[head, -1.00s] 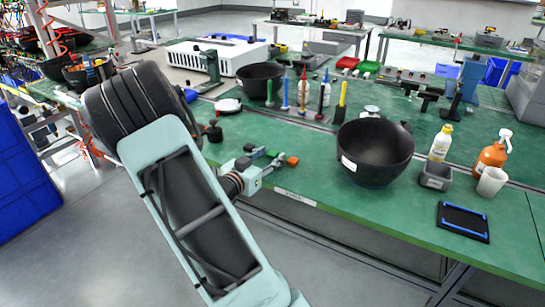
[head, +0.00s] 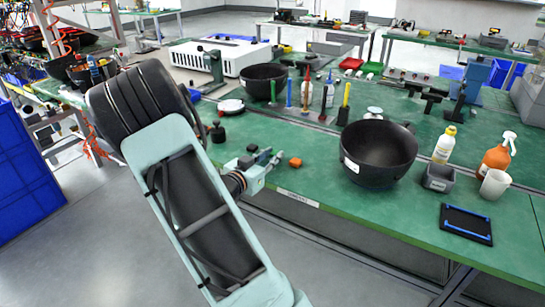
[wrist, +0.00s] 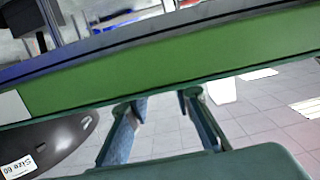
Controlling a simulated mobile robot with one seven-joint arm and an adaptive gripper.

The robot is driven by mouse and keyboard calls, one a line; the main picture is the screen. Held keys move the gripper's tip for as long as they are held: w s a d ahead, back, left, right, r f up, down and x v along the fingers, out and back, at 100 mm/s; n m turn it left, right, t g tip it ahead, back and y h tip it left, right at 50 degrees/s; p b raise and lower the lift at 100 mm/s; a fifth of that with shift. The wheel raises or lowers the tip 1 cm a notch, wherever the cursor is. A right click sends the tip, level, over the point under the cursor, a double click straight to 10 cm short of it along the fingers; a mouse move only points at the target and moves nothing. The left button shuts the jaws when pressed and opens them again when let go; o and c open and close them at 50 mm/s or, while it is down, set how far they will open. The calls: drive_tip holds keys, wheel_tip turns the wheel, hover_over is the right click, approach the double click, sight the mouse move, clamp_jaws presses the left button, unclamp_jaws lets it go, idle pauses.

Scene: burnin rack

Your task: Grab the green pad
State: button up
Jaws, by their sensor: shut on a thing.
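My gripper (head: 272,158) is over the near edge of the green bench, just left of a small orange block (head: 295,162). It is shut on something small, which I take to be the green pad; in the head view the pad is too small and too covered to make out. In the wrist view two blue-grey fingers (wrist: 160,110) rise towards a long green band (wrist: 170,70) with dark edges. I cannot tell whether this band is the pad or the bench. A dark green shape fills the bottom of that view.
A large black bowl (head: 378,155) stands right of my gripper; a grey box (head: 438,178), a white cup (head: 494,185) and bottles stand beyond. A black tray with blue strips (head: 466,224) lies at the front right. Upright coloured tools (head: 306,95) stand behind. The bench front near the label is clear.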

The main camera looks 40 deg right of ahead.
drive_tip(key=r, duration=0.2)
drive_tip(key=r+p, duration=0.1)
drive_tip(key=shift+s+a+r, duration=0.2)
drive_tip(key=shift+s+r, duration=0.1)
drive_tip(key=shift+r, duration=0.1)
drive_tip(key=s+a+r+p, duration=0.1)
drive_tip(key=s+a+r, duration=0.5)
drive_tip(key=s, duration=0.5)
wheel_tip(320, 180, up, 3)
drive_tip(key=shift+s+a+f+p, duration=0.15)
drive_tip(key=shift+s+p, duration=0.15)
drive_tip(key=shift+s, duration=0.1)
